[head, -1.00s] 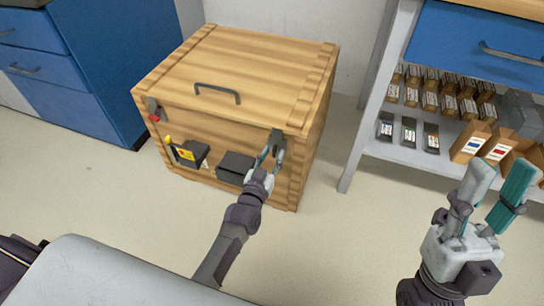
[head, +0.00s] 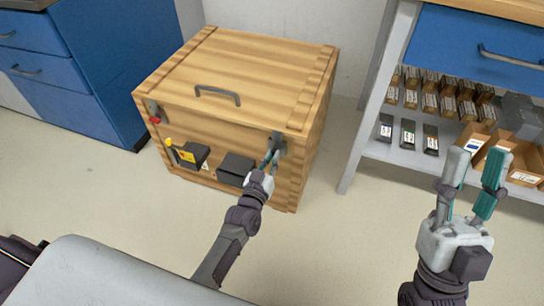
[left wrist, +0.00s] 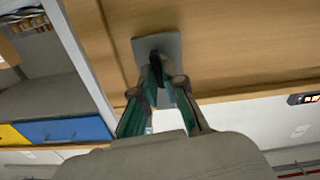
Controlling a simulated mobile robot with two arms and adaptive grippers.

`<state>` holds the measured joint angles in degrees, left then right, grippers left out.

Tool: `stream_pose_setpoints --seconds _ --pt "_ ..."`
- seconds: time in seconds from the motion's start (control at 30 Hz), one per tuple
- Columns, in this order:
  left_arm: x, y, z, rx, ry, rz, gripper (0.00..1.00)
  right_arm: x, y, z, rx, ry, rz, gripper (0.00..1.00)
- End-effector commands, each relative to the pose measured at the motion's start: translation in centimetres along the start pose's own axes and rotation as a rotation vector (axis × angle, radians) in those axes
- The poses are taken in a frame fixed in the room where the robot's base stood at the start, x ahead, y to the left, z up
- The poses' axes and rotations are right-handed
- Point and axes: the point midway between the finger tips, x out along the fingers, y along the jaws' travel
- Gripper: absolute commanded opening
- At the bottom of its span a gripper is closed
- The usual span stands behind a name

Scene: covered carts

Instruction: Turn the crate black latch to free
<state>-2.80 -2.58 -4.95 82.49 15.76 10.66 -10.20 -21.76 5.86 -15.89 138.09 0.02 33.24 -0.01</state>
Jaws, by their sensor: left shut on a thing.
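The wooden crate (head: 232,75) stands on the floor with its lid down and a dark handle on top. The black latch (left wrist: 154,44) sits on a grey plate (left wrist: 172,48) at the right of the crate's front; in the head view the plate (head: 279,144) shows just behind my fingers. My left gripper (head: 271,159) is shut on the black latch, its fingertips (left wrist: 160,66) close together there in the left wrist view. The fingers hide part of the latch. My right gripper (head: 472,172) is open and empty, fingers pointing up, in front of the shelf.
A red latch (head: 155,120) is at the crate's front left. Black boxes (head: 236,168) and a yellow-marked part (head: 183,155) are on the crate's front. A blue cabinet (head: 95,60) stands left. A shelf (head: 410,158) with small boxes stands right.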

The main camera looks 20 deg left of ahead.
Motion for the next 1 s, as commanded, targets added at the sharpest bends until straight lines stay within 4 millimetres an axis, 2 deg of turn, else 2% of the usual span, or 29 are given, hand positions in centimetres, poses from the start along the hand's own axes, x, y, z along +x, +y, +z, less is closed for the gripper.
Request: stream_pose_setpoints --seconds 0.3,0.5,0.73,1.0 --pt "0.0 -0.1 -0.1 -0.280 -0.003 0.000 0.00 -0.1 0.6 4.8 -0.017 -0.294 0.009 0.40" --pt "0.0 -0.2 0.0 -0.470 -0.003 0.000 0.00 -0.8 0.9 6.7 -0.022 -0.411 0.014 0.40" --pt "0.0 -0.3 0.1 -0.689 -0.002 0.000 0.00 -1.3 1.0 7.6 -0.025 -0.467 0.016 0.40" --pt "0.0 -0.4 0.3 -0.945 -0.002 -0.001 0.00 -1.2 1.0 7.3 -0.024 -0.446 0.015 0.40"
